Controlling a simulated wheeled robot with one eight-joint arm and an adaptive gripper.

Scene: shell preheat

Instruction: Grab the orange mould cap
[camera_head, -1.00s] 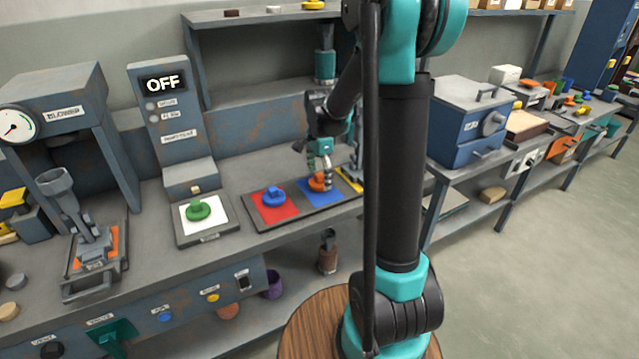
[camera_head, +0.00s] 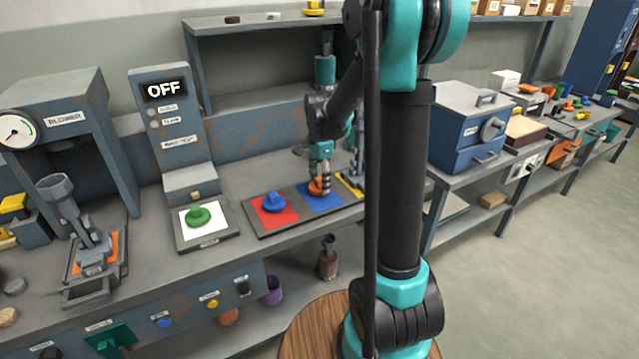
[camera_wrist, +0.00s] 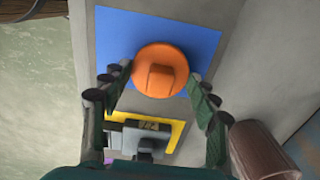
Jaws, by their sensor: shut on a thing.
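The orange mould cap (camera_head: 315,187) is on the blue square (camera_head: 332,203) of the dark board on the bench. In the wrist view the round orange cap (camera_wrist: 160,70), with a raised grip bar, shows over the blue square (camera_wrist: 200,35). My gripper (camera_head: 320,184) points down over it. In the wrist view its two fingertips (camera_wrist: 161,77) flank the cap at left and right, closed on it. The fingers partly hide the cap in the head view. I see no clear gap of lift between cap and square.
A blue cap (camera_head: 273,202) sits on the red square to the left. A green cap (camera_head: 199,215) sits on a white pad. A yellow-bordered square (camera_wrist: 170,130) with a grey device lies beside the blue square. The grey panel (camera_head: 166,115) reads OFF.

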